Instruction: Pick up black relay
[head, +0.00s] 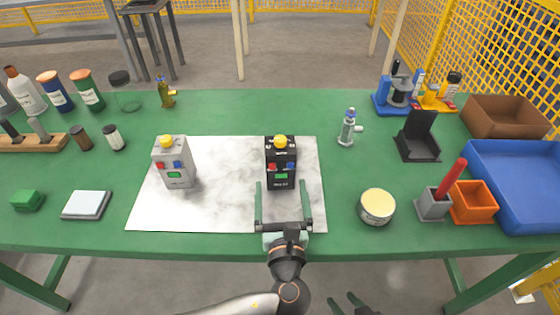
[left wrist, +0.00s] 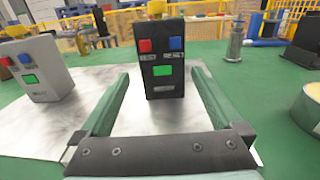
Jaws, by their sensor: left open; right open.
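The black relay (head: 281,163) stands upright on a white marbled mat (head: 225,205) on the green table. It has a yellow knob on top, a red and a blue button and a green display. My left gripper (head: 284,184) is open, with its two green fingers pointing at the relay's front. In the left wrist view the relay (left wrist: 160,65) stands beyond and between the open fingers (left wrist: 158,75); I cannot tell if its body is between the tips. My right gripper (head: 350,303) is open and empty at the bottom edge of the head view, below the table's front edge.
A grey relay (head: 175,165) stands on the mat to the left. A round tin (head: 376,206), a grey cup (head: 433,204) with a red stick, an orange box (head: 473,202) and a blue bin (head: 520,185) are at the right. Several bottles stand at the back left.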

